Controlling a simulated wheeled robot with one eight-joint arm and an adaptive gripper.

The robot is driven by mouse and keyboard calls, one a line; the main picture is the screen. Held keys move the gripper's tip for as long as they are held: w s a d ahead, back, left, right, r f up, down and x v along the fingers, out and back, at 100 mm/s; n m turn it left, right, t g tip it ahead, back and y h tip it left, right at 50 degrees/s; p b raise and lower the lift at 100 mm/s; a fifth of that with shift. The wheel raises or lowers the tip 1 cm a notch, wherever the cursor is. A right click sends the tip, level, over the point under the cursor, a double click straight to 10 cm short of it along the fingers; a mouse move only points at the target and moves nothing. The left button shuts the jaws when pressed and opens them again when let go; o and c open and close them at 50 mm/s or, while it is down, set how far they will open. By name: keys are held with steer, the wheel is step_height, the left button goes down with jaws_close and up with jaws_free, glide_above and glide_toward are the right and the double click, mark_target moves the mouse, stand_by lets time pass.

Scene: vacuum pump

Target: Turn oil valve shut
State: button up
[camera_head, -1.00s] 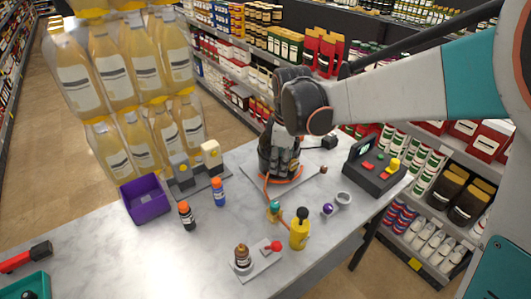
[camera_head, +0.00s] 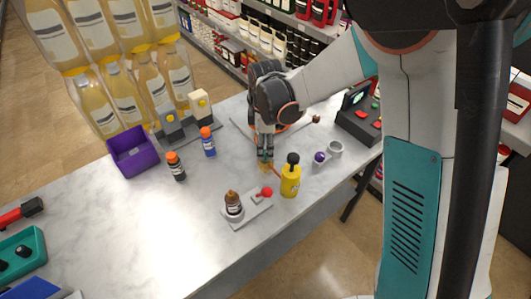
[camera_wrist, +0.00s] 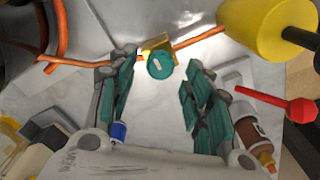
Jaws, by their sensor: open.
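A small valve with a round teal knob (camera_wrist: 160,65) on a brass-yellow body (camera_wrist: 154,43) sits in line with an orange hose (camera_wrist: 200,38). In the head view the valve (camera_head: 265,167) is small and partly covered by my fingers. My gripper (camera_head: 265,155) points down just above it. In the wrist view my gripper (camera_wrist: 165,82) is open and empty, with one finger on each side of the knob and a gap on both sides. I cannot tell how high the tips are above the knob.
A yellow bottle with a black top (camera_head: 290,180) stands close beside the valve. A brown bottle (camera_head: 233,206) and a red knob (camera_head: 267,192) are on a pale plate in front. A purple bin (camera_head: 131,152) stands left.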

steer(key=shift+f, duration=1.25)
steer(key=shift+c, duration=0.6)
steer(key=c, duration=1)
steer(key=shift+o, duration=0.2)
